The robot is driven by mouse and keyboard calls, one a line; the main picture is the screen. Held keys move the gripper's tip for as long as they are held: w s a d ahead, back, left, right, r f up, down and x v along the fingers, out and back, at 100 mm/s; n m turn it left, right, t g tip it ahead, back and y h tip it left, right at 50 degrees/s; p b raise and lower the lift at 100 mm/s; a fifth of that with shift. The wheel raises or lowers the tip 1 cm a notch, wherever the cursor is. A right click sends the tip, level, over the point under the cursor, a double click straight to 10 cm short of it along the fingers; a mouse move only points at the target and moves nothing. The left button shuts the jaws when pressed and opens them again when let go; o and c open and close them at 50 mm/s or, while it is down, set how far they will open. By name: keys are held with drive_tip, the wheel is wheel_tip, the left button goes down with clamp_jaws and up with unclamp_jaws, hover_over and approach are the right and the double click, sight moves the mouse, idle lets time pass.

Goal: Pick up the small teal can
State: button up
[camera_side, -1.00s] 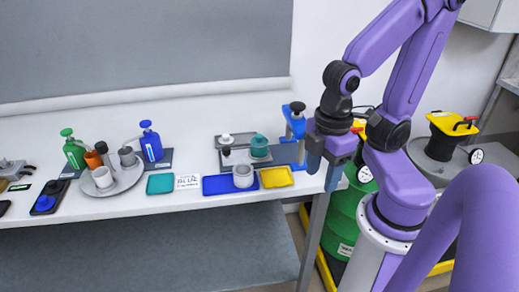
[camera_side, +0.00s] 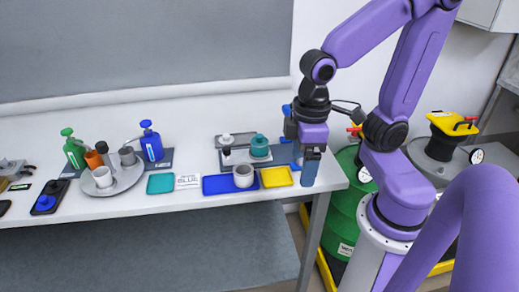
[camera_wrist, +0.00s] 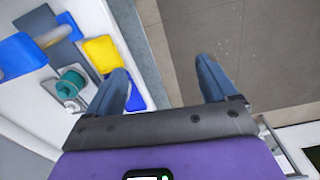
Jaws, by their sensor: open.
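The small teal can (camera_side: 260,146) stands on a grey plate (camera_side: 234,160) on the white bench in the side view, beside a small dark-and-white item. In the wrist view the teal can (camera_wrist: 70,80) is at the left, outside the space between my fingers. My gripper (camera_side: 309,168) is to the right of the can, near the bench's right end, pointing down. In the wrist view my gripper (camera_wrist: 165,76) has its two blue fingers wide apart with nothing between them, and the floor shows below.
A yellow tray (camera_side: 277,177) and a blue tray (camera_side: 216,188) holding a whitish pot (camera_side: 243,175) lie along the front edge. A blue bottle (camera_side: 151,145) stands further left, behind a round tray with cups (camera_side: 126,181). A green drum (camera_side: 343,205) stands beyond the bench's right end.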

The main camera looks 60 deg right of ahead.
drive_tip(key=w+d+r+m, duration=0.1)
drive_tip(key=w+m, duration=0.5)
drive_tip(key=w+d+r+m, duration=0.2)
drive_tip(key=w+m, duration=0.3)
drive_tip(key=m, duration=0.1)
drive_tip(key=m+h, duration=0.2)
drive_tip(key=m, duration=1.2)
approach(259, 135)
drive_tip(key=f, duration=0.3)
drive_tip(key=d+f, duration=0.1)
drive_tip(key=f, duration=0.1)
drive_tip(key=shift+s+f, duration=0.25)
drive_tip(key=shift+f, duration=0.1)
drive_tip(key=shift+w+d+f, duration=0.15)
drive_tip(key=shift+f, duration=1.4)
drive_tip(key=shift+w+d+f, duration=0.1)
drive_tip(key=shift+d+f, duration=0.1)
drive_tip(key=shift+f, duration=1.4)
drive_tip(key=shift+c, duration=0.3)
drive_tip(key=c, duration=1)
drive_tip(key=shift+r, duration=0.15)
drive_tip(key=shift+c, duration=0.2)
